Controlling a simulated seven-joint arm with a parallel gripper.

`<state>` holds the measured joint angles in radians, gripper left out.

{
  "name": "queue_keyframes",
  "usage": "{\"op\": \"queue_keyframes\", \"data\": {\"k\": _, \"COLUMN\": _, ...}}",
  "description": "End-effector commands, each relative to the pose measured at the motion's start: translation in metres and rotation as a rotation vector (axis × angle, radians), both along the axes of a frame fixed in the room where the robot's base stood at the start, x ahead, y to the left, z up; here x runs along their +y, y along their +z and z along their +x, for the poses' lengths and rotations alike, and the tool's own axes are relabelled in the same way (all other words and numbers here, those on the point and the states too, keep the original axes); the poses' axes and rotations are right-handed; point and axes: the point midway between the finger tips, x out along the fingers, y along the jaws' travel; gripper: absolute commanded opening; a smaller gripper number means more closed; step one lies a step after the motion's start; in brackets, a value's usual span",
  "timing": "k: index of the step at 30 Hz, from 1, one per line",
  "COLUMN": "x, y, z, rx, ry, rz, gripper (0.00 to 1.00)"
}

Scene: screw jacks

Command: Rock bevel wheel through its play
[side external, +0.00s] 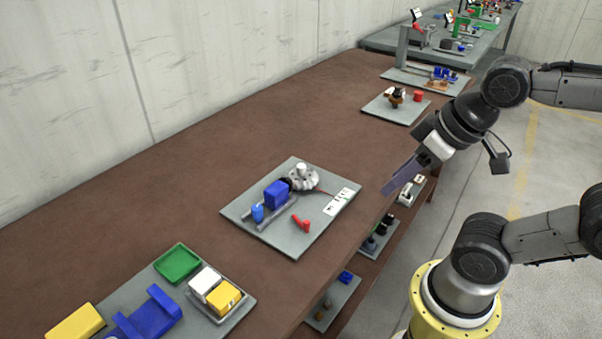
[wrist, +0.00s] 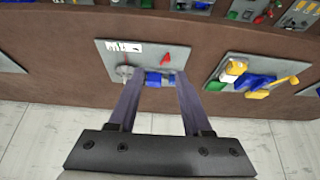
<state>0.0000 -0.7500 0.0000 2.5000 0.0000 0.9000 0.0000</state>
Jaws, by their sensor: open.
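The bevel wheel (side external: 303,180) looks like a silver toothed wheel with a pale round hub, on a grey plate (side external: 240,212) on the brown bench. A blue block (side external: 276,194) on grey rails stands beside it. In the wrist view the wheel (wrist: 124,72) shows small near the left fingertip, partly hidden by that finger. The blue block (wrist: 153,79) shows between the fingers. My gripper (side external: 387,190) is open and empty, apart from the plate, up and to its right in the side view. Its two long fingers (wrist: 158,80) also show in the wrist view.
A red part (side external: 301,224) and a white label card (side external: 339,201) are on the same plate. A green tray (side external: 178,263) and a yellow block (side external: 223,297) are at lower left. Another plate (side external: 376,108) with small parts lies farther back. The bench between the plates is bare.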

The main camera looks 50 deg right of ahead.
Motion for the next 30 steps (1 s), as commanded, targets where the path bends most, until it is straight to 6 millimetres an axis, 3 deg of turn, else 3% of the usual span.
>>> {"op": "queue_keyframes", "data": {"k": 7, "x": 0.0, "y": 0.0, "z": 0.0, "rx": 0.0, "ry": 0.0, "rz": 0.0, "gripper": 0.49}}
{"op": "queue_keyframes", "data": {"k": 9, "x": 0.0, "y": 0.0, "z": 0.0, "rx": 0.0, "ry": 0.004, "rz": -0.002, "gripper": 0.59}}
{"op": "queue_keyframes", "data": {"k": 12, "x": 0.0, "y": -0.001, "z": -0.003, "rx": 0.015, "ry": 0.039, "rz": -0.021, "gripper": 0.59}}
{"op": "queue_keyframes", "data": {"k": 16, "x": 0.0, "y": 0.028, "z": 0.009, "rx": -0.003, "ry": 0.114, "rz": -0.061, "gripper": 0.59}}
{"op": "queue_keyframes", "data": {"k": 24, "x": -0.011, "y": 0.078, "z": 0.076, "rx": 0.083, "ry": 0.226, "rz": -0.129, "gripper": 0.59}}
{"op": "queue_keyframes", "data": {"k": 30, "x": -0.029, "y": 0.09, "z": 0.146, "rx": 0.183, "ry": 0.28, "rz": -0.15, "gripper": 0.59}}
